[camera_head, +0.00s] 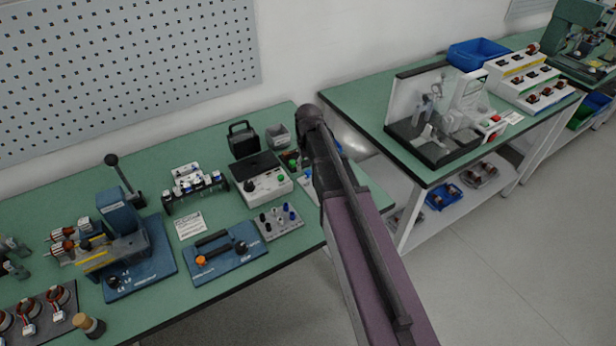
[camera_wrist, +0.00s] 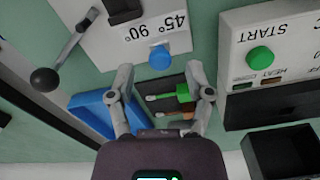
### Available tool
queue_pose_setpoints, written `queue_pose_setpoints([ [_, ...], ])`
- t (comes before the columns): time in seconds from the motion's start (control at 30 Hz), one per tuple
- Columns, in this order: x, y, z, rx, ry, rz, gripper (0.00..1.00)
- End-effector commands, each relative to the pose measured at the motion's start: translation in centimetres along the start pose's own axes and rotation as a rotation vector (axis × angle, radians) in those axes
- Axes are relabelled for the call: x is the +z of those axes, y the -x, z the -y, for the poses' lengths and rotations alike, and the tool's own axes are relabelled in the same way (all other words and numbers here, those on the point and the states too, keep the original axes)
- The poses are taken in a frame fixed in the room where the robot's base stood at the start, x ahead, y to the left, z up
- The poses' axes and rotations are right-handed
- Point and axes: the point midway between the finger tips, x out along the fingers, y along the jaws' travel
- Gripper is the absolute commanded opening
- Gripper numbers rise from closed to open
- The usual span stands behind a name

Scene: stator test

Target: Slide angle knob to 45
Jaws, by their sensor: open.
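In the wrist view, a white panel (camera_wrist: 95,40) carries upside-down "45°" and "90°" labels. A blue round knob (camera_wrist: 160,58) stands beside the "45°" label. A dark knob (camera_wrist: 122,6) is at the top edge, and a lever with a black ball (camera_wrist: 45,80) stands at the left. I cannot tell for certain which is the angle knob. My gripper (camera_wrist: 161,70) is open and empty, its two fingers on either side of the blue knob in the picture, apparently above it. In the head view my arm hides the fingers and most of the panel (camera_head: 309,186).
A white box with a green START button (camera_wrist: 260,57) is close on the right. A green clip (camera_wrist: 184,94) and a brown one lie in a dark tray below the fingers. A blue tray (camera_wrist: 95,108) is lower left, a black container (camera_wrist: 285,152) lower right.

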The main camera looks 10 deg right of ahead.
Motion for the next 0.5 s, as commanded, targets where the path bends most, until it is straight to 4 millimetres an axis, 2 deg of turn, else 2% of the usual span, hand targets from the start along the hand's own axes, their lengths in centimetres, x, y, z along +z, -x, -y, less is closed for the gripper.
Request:
queue_pose_setpoints([
  [0.03,0.0,-0.8,0.0,0.0,0.0,0.0,0.66],
  [0.2,0.0,-1.9,0.0,0.0,0.0,0.0,0.66],
  [0.5,0.0,-2.6,-0.1,0.0,-0.001,0.0,0.66],
])
